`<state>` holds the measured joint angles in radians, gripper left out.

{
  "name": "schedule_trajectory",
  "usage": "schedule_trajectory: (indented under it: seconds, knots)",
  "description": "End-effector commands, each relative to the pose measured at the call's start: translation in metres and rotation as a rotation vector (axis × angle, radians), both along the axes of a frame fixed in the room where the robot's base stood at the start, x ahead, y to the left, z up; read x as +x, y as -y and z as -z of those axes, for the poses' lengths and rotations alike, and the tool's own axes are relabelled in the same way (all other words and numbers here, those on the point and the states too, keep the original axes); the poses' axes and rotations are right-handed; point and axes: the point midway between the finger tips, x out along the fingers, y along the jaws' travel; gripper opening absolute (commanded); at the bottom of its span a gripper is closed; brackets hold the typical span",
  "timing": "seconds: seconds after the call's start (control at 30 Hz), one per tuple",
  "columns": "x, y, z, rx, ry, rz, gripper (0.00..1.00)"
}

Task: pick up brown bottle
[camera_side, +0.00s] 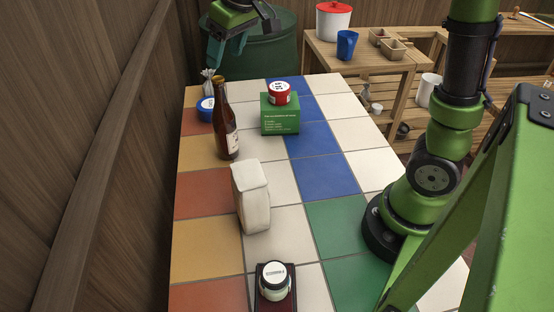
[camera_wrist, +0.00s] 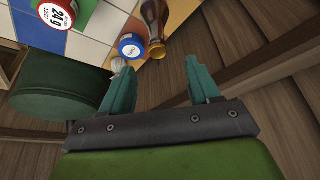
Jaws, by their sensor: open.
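The brown bottle (camera_side: 226,128) stands upright on the tiled table, left of the middle, with a pale label low on its side. In the wrist view the bottle (camera_wrist: 153,22) shows at the top, beyond the fingertips and apart from them. My gripper (camera_side: 238,50) is above the far left end of the table, higher than the bottle and behind it. In the wrist view its two teal fingers (camera_wrist: 157,78) are spread wide with nothing between them.
A blue-lidded jar (camera_side: 206,108) stands close behind the bottle. A green box (camera_side: 280,115) with a red tin (camera_side: 279,92) on top is to its right. A white bag (camera_side: 252,196) stands in front. A wooden fence (camera_side: 90,150) runs along the left.

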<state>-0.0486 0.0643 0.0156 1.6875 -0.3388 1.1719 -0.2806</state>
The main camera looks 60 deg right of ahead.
Motion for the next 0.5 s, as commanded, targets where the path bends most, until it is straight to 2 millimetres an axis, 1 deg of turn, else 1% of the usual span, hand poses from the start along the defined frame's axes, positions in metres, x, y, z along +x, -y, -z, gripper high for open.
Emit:
schedule_trajectory:
  seconds: [0.03, 0.2, 0.3, 0.5]
  knots:
    - [0.004, 0.0, 0.012, 0.002, -0.006, 0.001, 0.61]
    - [0.017, 0.0, 0.042, 0.002, -0.003, 0.001, 0.61]
    - [0.021, 0.0, 0.052, 0.001, -0.001, 0.002, 0.61]
    - [0.027, 0.001, 0.064, 0.002, -0.002, 0.003, 0.61]
